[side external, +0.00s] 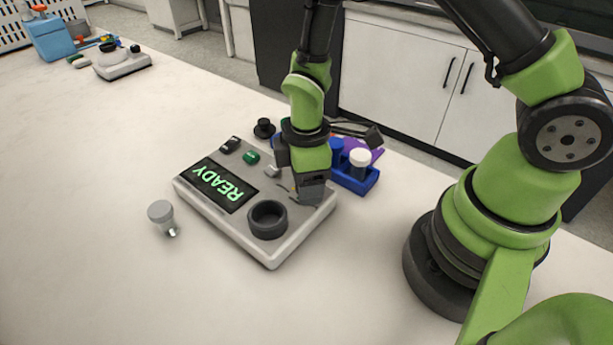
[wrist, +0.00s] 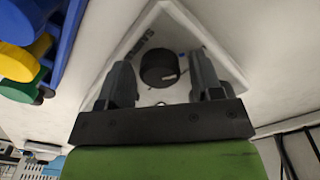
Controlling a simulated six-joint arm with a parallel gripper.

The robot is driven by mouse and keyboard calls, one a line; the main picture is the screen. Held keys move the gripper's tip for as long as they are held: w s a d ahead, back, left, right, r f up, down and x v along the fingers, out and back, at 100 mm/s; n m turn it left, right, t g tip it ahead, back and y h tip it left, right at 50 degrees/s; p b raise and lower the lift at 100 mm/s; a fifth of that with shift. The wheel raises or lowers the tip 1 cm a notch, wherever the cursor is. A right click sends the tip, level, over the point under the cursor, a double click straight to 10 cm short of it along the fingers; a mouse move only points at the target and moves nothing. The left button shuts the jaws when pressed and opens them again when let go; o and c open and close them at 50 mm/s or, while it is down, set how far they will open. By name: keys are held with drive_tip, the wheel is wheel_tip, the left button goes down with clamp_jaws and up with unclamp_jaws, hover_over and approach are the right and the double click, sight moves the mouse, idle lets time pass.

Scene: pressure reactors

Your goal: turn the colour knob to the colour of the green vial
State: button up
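A round black knob (wrist: 159,69) with a small white mark sits on a white panel in the wrist view. The fingers of my gripper (wrist: 160,78) stand apart on either side of the knob, with visible gaps, so it is open. In the side view my gripper (side external: 305,199) points down over the right part of the grey console (side external: 240,228) and hides what is under it. In the wrist view a green cap (wrist: 18,62) and a yellow cap (wrist: 20,92) show at the left, beside a blue rack (wrist: 62,42). The green vial's body is not clear.
The console has a lit READY screen (side external: 224,185), a dark round socket (side external: 267,219) and a green switch (side external: 251,157). A blue rack (side external: 364,184) with a white-capped vial (side external: 360,158) is close behind.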

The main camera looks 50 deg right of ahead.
drive_tip(key=c, duration=0.7)
drive_tip(key=shift+m, duration=0.4)
drive_tip(key=m, duration=0.5)
drive_tip(key=shift+m, duration=0.3)
drive_tip(key=m, duration=0.5)
drive_tip(key=shift+s, duration=0.1)
drive_tip(key=shift+m, duration=0.3)
drive_tip(key=o, duration=0.9)
drive_tip(key=shift+r, duration=0.15)
